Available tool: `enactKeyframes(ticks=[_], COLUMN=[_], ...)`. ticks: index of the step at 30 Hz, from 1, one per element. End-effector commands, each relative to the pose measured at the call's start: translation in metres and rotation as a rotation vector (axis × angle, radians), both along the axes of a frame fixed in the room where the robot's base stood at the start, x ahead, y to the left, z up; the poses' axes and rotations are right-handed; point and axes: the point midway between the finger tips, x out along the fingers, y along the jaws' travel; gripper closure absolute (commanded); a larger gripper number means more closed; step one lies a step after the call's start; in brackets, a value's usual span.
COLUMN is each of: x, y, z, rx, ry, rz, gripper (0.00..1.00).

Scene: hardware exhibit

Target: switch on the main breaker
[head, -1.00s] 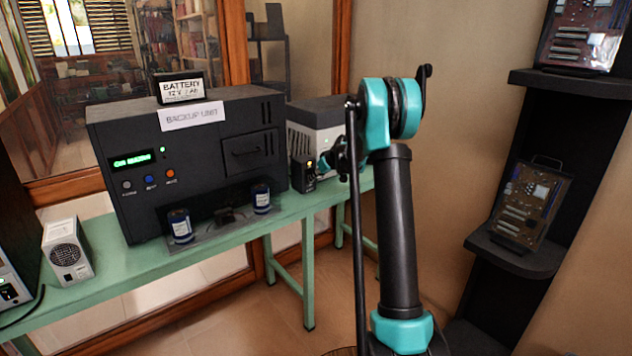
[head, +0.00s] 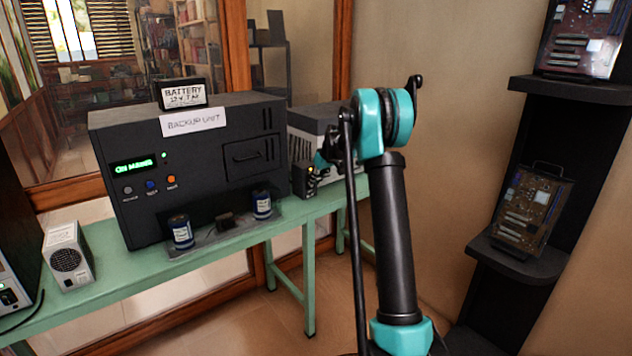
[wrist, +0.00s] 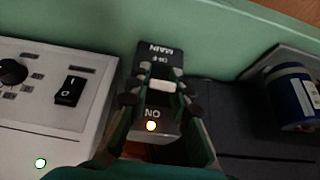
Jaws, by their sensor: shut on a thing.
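The main breaker (wrist: 148,62) is a small black box in the wrist view, marked MAIN, OFF and ON, upside down there. Its white lever (wrist: 162,86) lies between the OFF and ON marks. My gripper (wrist: 161,92) is shut on the lever, one finger on each side. In the head view the breaker (head: 309,181) stands at the right end of the bench, its amber lamp lit. My gripper (head: 326,160) is there just above and beside it, partly hidden by my arm.
The black backup unit (head: 215,135) stands left of the breaker, its display green. Blue-labelled cylinders (head: 181,232) sit before it on the green bench (head: 140,272). A pale unit (head: 305,135) is behind the breaker. A dark shelf (head: 530,262) with circuit boards stands right.

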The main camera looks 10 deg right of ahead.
Motion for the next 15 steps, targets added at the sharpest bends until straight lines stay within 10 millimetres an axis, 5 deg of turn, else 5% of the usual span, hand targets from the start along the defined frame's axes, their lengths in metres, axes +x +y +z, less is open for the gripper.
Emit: enactKeyframes(ticks=[6,15], x=[0.0003,-0.0005], y=[-0.0001,-0.0003], z=[0.0,0.0016], rx=[0.0,0.0], ry=[-0.001,-0.001], rz=[0.0,0.0], gripper=[0.59,0.59])
